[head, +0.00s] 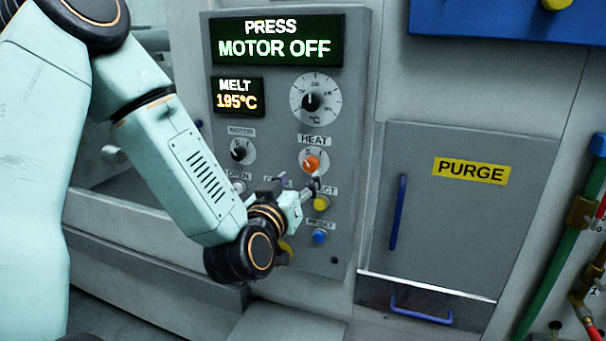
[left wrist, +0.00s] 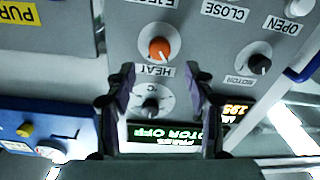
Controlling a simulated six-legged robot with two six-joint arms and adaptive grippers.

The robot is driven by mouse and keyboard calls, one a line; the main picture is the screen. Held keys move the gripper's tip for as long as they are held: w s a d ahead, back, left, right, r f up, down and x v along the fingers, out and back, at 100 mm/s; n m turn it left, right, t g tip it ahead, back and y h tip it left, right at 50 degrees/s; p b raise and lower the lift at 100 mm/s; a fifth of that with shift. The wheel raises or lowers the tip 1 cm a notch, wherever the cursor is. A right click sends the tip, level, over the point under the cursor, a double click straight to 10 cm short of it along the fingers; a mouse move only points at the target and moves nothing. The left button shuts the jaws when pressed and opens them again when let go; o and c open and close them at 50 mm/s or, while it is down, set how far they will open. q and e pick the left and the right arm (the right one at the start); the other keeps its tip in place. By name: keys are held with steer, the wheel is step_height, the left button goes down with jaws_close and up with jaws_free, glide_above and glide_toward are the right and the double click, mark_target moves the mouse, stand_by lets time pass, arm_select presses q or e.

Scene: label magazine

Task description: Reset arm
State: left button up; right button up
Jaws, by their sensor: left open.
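My left gripper (head: 297,185) is in front of the lower part of the grey control panel (head: 275,105). Its jaws are open with nothing between them; they also show in the left wrist view (left wrist: 160,85), where the panel appears upside down. The orange HEAT knob (head: 311,163) is just above the gripper in the head view and shows in the left wrist view (left wrist: 159,49) beyond the fingertips. The CLOSE button is hidden behind the gripper in the head view. My right gripper is not in view.
The panel carries a MOTOR knob (head: 238,153), a temperature dial (head: 311,102), a yellow button (head: 320,203) and a blue RESET button (head: 320,236). Its display (head: 275,40) reads PRESS MOTOR OFF. A PURGE door (head: 460,220) with a blue handle (head: 398,212) stands right.

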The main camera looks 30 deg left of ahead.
arm_select(q)
steer(key=shift+s+d, duration=0.2)
steer(key=shift+s, duration=0.3)
steer(key=shift+s, duration=0.1)
steer(key=s+d+f+m+g+h+b, duration=0.1)
steer(key=s+d+f+g+h+b, duration=0.15)
steer(key=f, duration=0.75)
steer(key=s+d+f+g+h+b, duration=0.1)
steer(key=s+d+f+g+b, duration=0.15)
steer(key=f, duration=0.65)
steer(key=s+d+f+m+g+h+b, duration=0.1)
steer(key=s+d+f+g+b, duration=0.2)
steer(key=f, duration=0.7)
steer(key=s+d+f+m+g+b, duration=0.1)
steer(key=s+f+g+b, duration=0.3)
steer(key=s+f, duration=0.8)
steer(key=s+d+f+m+g+b, duration=0.1)
steer(key=s+f+g+b, duration=0.4)
steer(key=s+f, duration=0.7)
step_height(320, 180, down, 5)
steer(key=d+b, duration=0.1)
steer(key=b, duration=0.1)
steer(key=shift+r+m+b, duration=0.2)
steer(key=shift+m+b, duration=0.1)
steer(key=shift+b, duration=0.05)
